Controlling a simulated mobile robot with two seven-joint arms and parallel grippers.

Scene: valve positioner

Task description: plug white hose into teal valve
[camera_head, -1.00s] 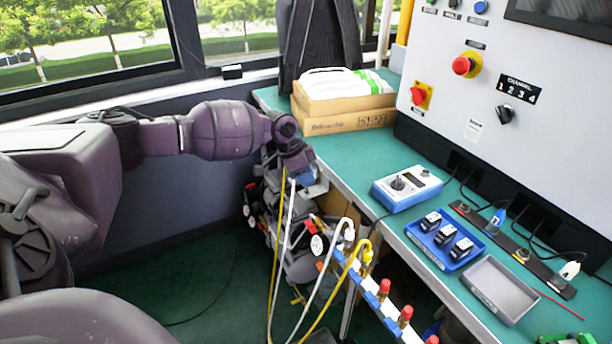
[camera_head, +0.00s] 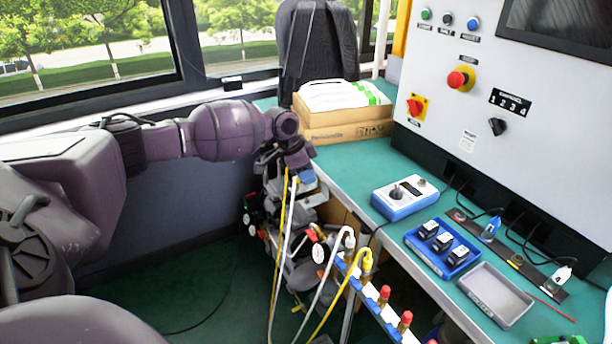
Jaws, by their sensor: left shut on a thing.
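My left gripper (camera_head: 291,168) is at the picture's centre, left of the bench corner, pointing down. It is shut at the upper end of the white hose (camera_head: 288,225); its fingertips are small and dark here. The white hose hangs down beside a yellow hose (camera_head: 278,230), and a white length bends up to a fitting on the rail (camera_head: 372,291). Behind and below the gripper is a cluster of grey valve bodies (camera_head: 300,268), partly hidden by the hoses. A small blue-teal part (camera_head: 306,179) shows just right of the gripper; I cannot tell whether it is the teal valve. My right gripper is out of view.
The green bench (camera_head: 345,168) holds cardboard boxes (camera_head: 345,120), a blue-white meter (camera_head: 404,197), a blue tray (camera_head: 443,248) and a grey tray (camera_head: 495,289). A control panel (camera_head: 470,120) stands behind. Red-capped fittings line the rail. Open floor (camera_head: 200,295) lies left of the hoses.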

